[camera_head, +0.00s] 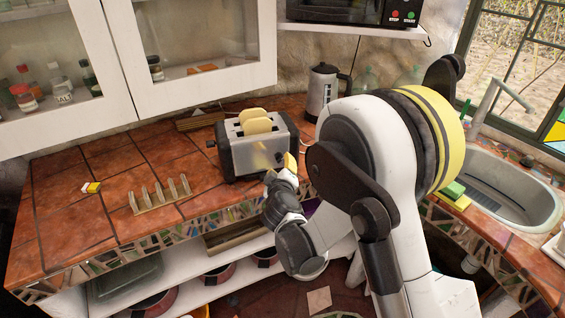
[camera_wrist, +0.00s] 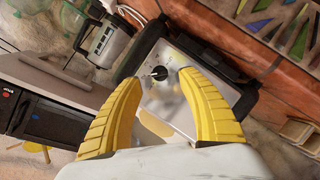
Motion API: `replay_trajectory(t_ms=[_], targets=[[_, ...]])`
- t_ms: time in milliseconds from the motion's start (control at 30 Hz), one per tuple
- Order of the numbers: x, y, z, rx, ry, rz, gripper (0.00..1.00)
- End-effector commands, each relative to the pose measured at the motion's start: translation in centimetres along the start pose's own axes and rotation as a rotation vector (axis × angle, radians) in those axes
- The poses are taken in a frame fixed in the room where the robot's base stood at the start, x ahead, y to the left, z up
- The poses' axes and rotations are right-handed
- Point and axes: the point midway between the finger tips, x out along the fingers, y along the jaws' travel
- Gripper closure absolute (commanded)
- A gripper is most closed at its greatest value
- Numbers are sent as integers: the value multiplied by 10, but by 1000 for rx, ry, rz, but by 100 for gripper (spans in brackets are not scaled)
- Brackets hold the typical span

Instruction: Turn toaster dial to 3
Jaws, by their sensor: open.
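The silver and black toaster (camera_head: 250,155) stands on the tiled counter with bread slices (camera_head: 257,126) in its slots.
A kettle (camera_head: 320,92) stands behind the toaster. A sink (camera_head: 510,190) is at right; cabinets (camera_head: 190,45) hang above.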

Motion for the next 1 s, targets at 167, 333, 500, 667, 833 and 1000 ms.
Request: replay_trajectory(t_ms=[167, 333, 500, 667, 833, 1000], targets=[[32, -1, 1, 1, 0, 0, 53], [48, 0, 1, 0, -1, 0, 53], [51, 1, 0, 0, -1, 0, 53], [51, 1, 0, 0, -1, 0, 54], [51, 1, 0, 0, -1, 0, 100], [51, 1, 0, 0, -1, 0, 100]])
